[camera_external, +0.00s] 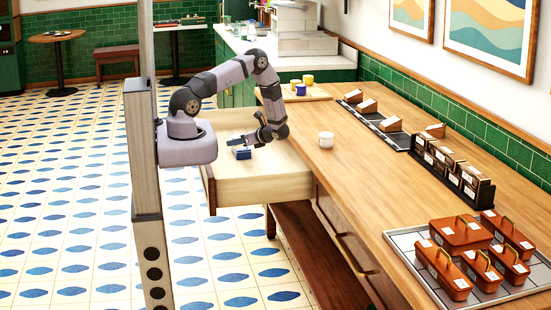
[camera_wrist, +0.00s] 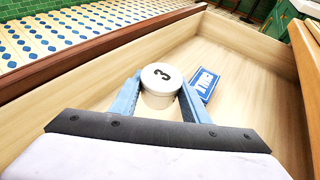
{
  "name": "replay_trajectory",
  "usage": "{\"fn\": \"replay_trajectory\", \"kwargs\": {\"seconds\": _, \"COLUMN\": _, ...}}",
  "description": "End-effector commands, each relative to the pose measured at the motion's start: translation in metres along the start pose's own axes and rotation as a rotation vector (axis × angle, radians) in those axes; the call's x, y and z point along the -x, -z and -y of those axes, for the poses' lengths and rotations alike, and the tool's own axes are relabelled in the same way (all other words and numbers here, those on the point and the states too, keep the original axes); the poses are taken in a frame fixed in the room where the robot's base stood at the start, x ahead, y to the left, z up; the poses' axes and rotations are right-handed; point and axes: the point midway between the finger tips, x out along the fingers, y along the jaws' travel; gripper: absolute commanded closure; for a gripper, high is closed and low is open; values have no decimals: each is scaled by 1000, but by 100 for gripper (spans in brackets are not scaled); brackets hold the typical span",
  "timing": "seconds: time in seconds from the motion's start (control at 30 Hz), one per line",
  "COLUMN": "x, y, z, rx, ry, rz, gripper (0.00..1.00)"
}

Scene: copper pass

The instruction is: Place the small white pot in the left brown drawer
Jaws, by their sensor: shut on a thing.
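The small white pot (camera_wrist: 161,84), with a flat lid marked "3", sits between my two blue fingers in the wrist view. My gripper (camera_external: 259,138) is shut on it, inside the open drawer. The pot is hard to make out in the external view. The drawer (camera_external: 262,189) is pale wood and pulled out from the left side of the counter. In the wrist view, its pale floor (camera_wrist: 245,75) lies below the pot. I cannot tell whether the pot touches the floor.
A blue box with white lettering (camera_wrist: 204,84) lies in the drawer, just right of the pot; it also shows in the external view (camera_external: 242,153). The drawer floor right of the box is clear.

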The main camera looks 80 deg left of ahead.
Motion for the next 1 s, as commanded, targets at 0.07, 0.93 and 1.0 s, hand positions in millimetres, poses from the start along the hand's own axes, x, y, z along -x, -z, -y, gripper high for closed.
{"fn": "replay_trajectory", "kwargs": {"seconds": 0.07, "x": -3, "y": 7, "z": 0, "rx": 0, "ry": 0, "rz": 0, "gripper": 84}}
{"fn": "replay_trajectory", "kwargs": {"seconds": 0.93, "x": -32, "y": 78, "z": 0, "rx": 0, "ry": 0, "rz": 0, "gripper": 84}}
{"fn": "replay_trajectory", "kwargs": {"seconds": 1.0, "x": -35, "y": 86, "z": 0, "rx": 0, "ry": 0, "rz": 0, "gripper": 84}}
